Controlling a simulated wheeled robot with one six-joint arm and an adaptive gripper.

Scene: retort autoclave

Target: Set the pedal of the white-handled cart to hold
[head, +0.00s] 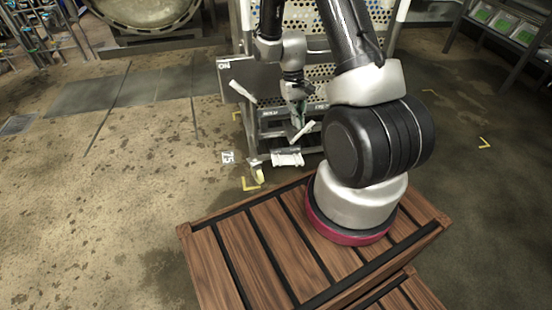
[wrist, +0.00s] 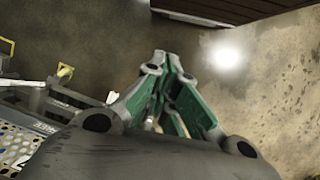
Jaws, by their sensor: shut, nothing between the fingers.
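The cart (head: 272,128) is a grey metal frame with perforated panels, beyond my arm in the head view. A white upright (head: 403,10) shows at its upper right. A white bar (head: 303,131), angled upward, and a wider white piece (head: 288,158) show low on its near end; I cannot tell for certain which is the pedal. Small dark labels on the crossbar are too small to read surely. My gripper (head: 298,112) is shut and empty, pointing down in front of the crossbar, close to the angled bar. In the wrist view its green-padded fingers (wrist: 168,85) converge.
A yellow caster (head: 257,173) sits at the cart's lower left corner. A grey plate (head: 250,80) with a white bar sticks out left. A wooden slatted platform (head: 235,255) lies in front. A rack (head: 510,30) stands at right. Floor to the left is clear.

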